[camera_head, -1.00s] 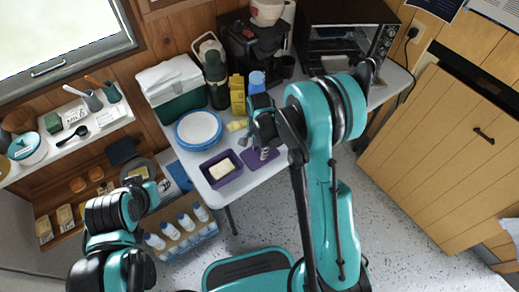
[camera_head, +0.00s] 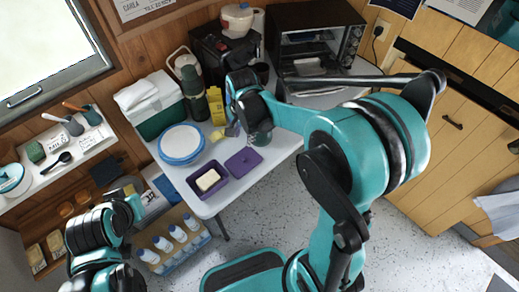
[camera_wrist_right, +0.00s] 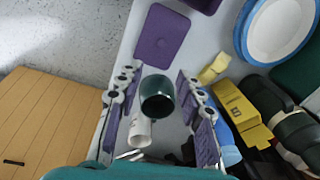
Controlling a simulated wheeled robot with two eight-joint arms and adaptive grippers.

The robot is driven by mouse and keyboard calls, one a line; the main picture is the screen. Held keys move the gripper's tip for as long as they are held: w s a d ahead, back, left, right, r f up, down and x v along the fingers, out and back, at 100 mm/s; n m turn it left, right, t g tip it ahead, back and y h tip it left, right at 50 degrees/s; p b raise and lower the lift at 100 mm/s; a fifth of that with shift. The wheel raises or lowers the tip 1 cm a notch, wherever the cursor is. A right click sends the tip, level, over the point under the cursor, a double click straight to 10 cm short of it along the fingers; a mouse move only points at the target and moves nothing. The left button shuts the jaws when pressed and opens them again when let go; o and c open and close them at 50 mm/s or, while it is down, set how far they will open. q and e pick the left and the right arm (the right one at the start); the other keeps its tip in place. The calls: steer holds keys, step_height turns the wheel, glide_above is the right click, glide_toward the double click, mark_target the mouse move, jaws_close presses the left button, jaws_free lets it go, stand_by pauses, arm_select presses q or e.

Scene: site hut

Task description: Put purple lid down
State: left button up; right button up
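The purple lid (camera_head: 243,161) lies flat on the white table, to the right of the purple box (camera_head: 193,191), which holds a pale block (camera_head: 208,180). In the right wrist view the lid (camera_wrist_right: 161,34) lies beyond the fingertips, apart from them. My right gripper (camera_wrist_right: 158,88) is open, its purple-padded fingers spread. A dark green cup (camera_wrist_right: 157,97) shows between them with gaps on both sides. In the head view my right gripper (camera_head: 254,118) is over the table behind the lid, partly hidden by its arm. My left gripper (camera_head: 128,192) is low at the left; its fingers are unclear.
A blue-rimmed plate (camera_head: 181,143), yellow box (camera_head: 215,106), green flask (camera_head: 194,93) and cooler (camera_head: 158,116) stand behind and left. A yellow sponge (camera_wrist_right: 214,68) lies near the lid. A toaster oven (camera_head: 318,45) is at the back. Table space right of the lid is clear.

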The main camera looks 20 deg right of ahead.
steer(key=s+d+r+n+t, duration=0.1)
steer(key=s+r+n+t, duration=0.2)
steer(key=s+n, duration=0.3)
steer(key=s+d+r+n+t, duration=0.1)
steer(key=s+r+n+t, duration=0.2)
steer(key=s, duration=0.6)
step_height(320, 180, up, 3)
steer(key=n, duration=0.2)
steer(key=shift+d+f+n, duration=0.15)
steer(key=shift+f+n, duration=0.05)
steer(key=shift+n, duration=0.2)
